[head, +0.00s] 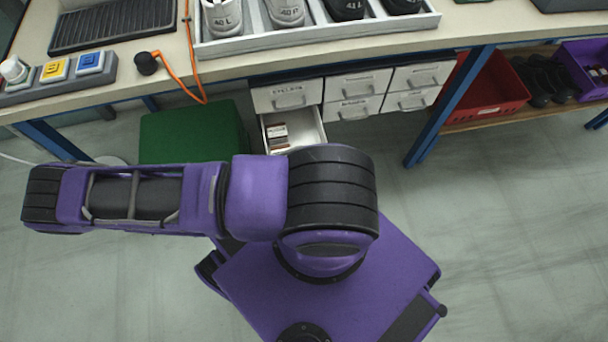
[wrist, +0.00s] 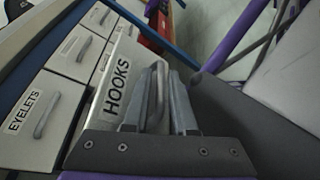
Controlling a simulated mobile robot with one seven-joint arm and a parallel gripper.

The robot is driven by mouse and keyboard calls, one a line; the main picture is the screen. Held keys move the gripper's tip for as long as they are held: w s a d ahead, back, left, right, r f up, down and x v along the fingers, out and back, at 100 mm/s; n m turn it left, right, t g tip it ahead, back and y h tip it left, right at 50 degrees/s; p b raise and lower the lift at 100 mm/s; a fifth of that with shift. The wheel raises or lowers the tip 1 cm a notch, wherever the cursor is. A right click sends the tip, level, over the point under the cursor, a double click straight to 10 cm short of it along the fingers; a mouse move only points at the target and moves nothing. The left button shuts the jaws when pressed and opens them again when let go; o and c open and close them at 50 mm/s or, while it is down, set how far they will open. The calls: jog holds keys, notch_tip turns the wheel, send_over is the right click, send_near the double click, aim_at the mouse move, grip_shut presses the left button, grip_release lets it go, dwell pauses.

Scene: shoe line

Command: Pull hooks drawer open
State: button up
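The hooks drawer (wrist: 118,84), white with a HOOKS label, stands out from the unit in the wrist view. In the head view the lower left drawer (head: 311,127) is pulled out below the EYELETS drawer (head: 287,97), with small brown and pale items inside. My gripper (wrist: 160,98) has its fingers on both sides of the grey hooks handle (wrist: 157,92) and looks closed on it. In the head view my arm hides the gripper, the handle and the front of the open drawer.
The EYELETS drawer (wrist: 39,120) and other drawers nearby look shut. A green box (head: 192,134) stands left of the open drawer. A blue table leg (head: 440,115) and a red bin (head: 488,86) are at right. The floor in front is clear.

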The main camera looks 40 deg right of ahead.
jog(key=v, duration=1.7)
jog(key=shift+a, duration=0.25)
